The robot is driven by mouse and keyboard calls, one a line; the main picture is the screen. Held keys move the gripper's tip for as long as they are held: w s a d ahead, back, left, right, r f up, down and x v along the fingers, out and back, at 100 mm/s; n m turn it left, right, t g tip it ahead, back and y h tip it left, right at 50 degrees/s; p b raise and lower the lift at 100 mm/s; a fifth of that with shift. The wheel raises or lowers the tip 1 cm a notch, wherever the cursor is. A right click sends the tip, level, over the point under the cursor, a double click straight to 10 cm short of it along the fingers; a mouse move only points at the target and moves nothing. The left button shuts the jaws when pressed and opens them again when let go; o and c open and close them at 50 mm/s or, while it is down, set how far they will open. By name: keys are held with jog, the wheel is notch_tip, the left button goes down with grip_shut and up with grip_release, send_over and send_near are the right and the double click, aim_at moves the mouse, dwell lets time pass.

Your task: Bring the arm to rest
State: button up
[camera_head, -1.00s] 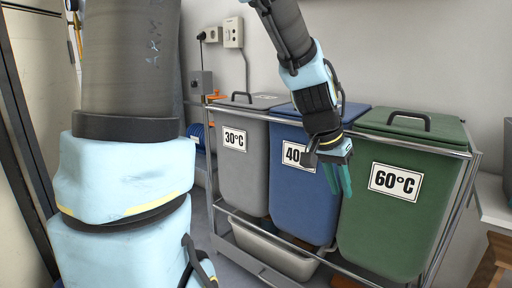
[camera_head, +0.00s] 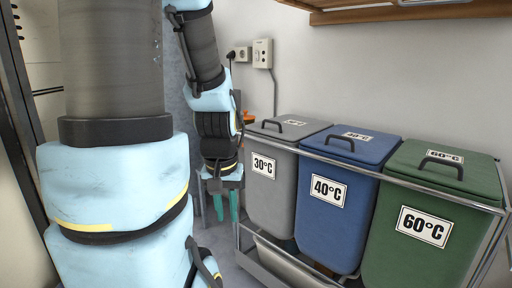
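My arm hangs down left of centre, with my gripper (camera_head: 226,208) at its lower end. The gripper points downward. Its two teal fingers are apart, with nothing seen between them. It is to the left of the grey 30°C bin (camera_head: 271,200) in the picture; how far it is from the bin in depth I cannot tell. My large light-blue arm links fill the left side and hide what is behind them.
The blue 40°C bin (camera_head: 333,222) and green 60°C bin (camera_head: 426,232) stand beside the grey one in a metal rail frame (camera_head: 400,182), lids shut. A wooden shelf (camera_head: 400,12) juts out at the upper right. A wall socket (camera_head: 263,53) is behind.

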notch_tip(320, 180, up, 29)
jog(key=p, duration=2.6)
jog(key=shift+p, duration=0.3)
